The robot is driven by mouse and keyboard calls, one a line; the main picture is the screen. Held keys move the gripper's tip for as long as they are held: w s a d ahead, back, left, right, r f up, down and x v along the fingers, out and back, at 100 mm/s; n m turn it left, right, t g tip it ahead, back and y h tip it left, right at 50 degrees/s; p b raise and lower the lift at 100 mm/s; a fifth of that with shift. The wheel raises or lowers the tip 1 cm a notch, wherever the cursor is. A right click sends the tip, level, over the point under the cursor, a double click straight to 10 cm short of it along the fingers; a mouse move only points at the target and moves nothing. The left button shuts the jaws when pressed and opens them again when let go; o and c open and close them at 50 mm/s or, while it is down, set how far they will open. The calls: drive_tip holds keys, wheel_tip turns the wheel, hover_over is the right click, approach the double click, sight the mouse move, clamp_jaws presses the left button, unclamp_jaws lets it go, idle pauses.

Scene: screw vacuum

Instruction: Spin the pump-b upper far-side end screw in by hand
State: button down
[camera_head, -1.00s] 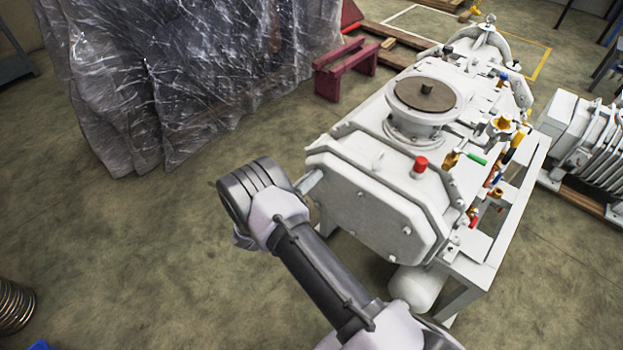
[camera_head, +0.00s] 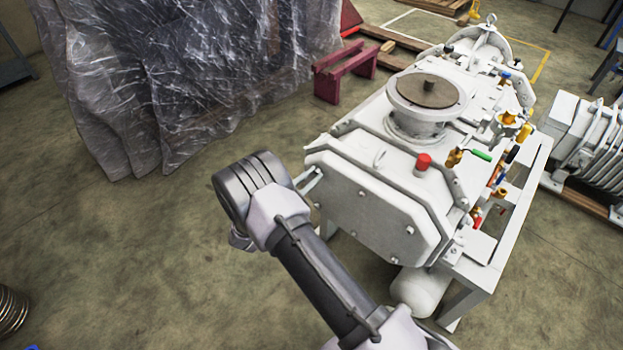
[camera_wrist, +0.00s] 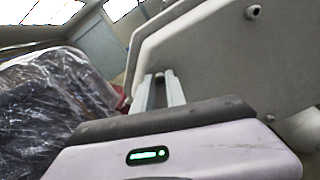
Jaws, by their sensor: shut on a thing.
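The white pump (camera_head: 362,212) stands on a white frame, its flat end cover facing the camera. My gripper (camera_head: 311,183) is at the left edge of this end cover, near its upper corner. In the wrist view, the two grey fingers of my gripper (camera_wrist: 160,88) reach up beside the cover edge. They are shut on a small dark piece at their tips, which I take to be the end screw (camera_wrist: 159,76). Most of the screw is hidden by the fingers. I cannot tell how deep it sits. Another screw head (camera_wrist: 253,12) shows on the cover face.
A red-capped fitting (camera_head: 423,162) and a round flange (camera_head: 428,92) stand on top of the pump. Plastic-wrapped goods (camera_head: 200,80) stand at the back left, with a dark red stand (camera_head: 345,72) beside them. The floor left of the pump is clear.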

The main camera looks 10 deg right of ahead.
drive_tip(key=m+b, duration=0.1)
drive_tip(key=m, duration=0.4)
drive_tip(key=shift+f, duration=0.1)
drive_tip(key=shift+m, duration=0.3)
idle(0.4)
drive_tip(key=c, duration=1.3)
unclamp_jaws()
drive_tip(key=shift+s, duration=0.1)
drive_tip(key=shift+c, duration=0.2)
drive_tip(key=shift+a, duration=0.1)
drive_tip(key=p+v, duration=0.4)
drive_tip(key=v, duration=1.3)
drive_tip(key=shift+s+a, duration=0.1)
